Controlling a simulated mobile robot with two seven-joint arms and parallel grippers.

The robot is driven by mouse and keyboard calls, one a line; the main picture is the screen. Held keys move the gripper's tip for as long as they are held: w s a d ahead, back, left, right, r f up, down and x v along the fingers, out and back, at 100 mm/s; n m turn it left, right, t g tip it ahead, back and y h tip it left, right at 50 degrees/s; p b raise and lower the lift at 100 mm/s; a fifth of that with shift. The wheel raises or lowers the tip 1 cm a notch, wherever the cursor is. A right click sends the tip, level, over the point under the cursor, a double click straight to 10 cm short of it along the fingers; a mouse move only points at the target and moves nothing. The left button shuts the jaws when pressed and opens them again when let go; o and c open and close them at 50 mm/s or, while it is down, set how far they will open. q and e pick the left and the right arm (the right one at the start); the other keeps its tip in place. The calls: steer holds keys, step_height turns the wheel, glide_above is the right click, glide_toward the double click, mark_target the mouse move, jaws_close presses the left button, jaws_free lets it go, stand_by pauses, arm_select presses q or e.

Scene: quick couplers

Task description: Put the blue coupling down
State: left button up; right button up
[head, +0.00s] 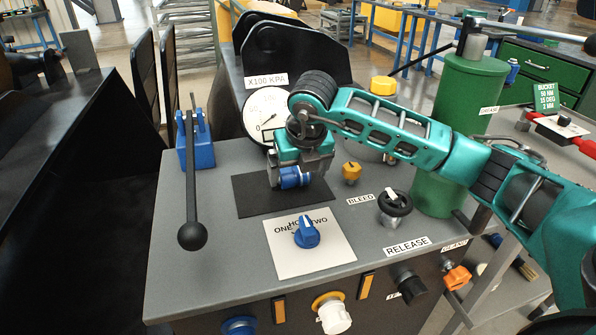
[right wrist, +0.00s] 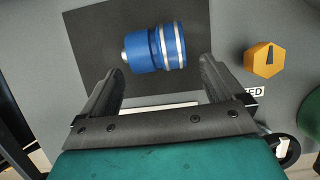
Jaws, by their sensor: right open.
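The blue coupling (head: 291,179) lies on its side on the black mat (head: 254,203) on the grey bench top. It shows more fully in the right wrist view (right wrist: 150,50), with pale rings at one end and a metal nose at the other. My right gripper (head: 300,178) is above the mat, pointing down, and partly hides the coupling in the head view. In the right wrist view its two fingers (right wrist: 158,75) are spread apart, with the coupling ahead of them and gaps showing beside it. My left gripper is not in view.
A blue selector knob (head: 306,233) on a white plate stands in front of the mat. A yellow hexagonal knob (head: 351,172), a black handwheel (head: 394,204) and a green cylinder (head: 466,120) are to the right. A black-balled lever (head: 191,200) and a gauge (head: 268,114) are also near.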

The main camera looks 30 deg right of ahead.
steer(key=d+p+v, duration=0.1)
steer(key=v, duration=1)
steer(key=shift+a, duration=0.5)
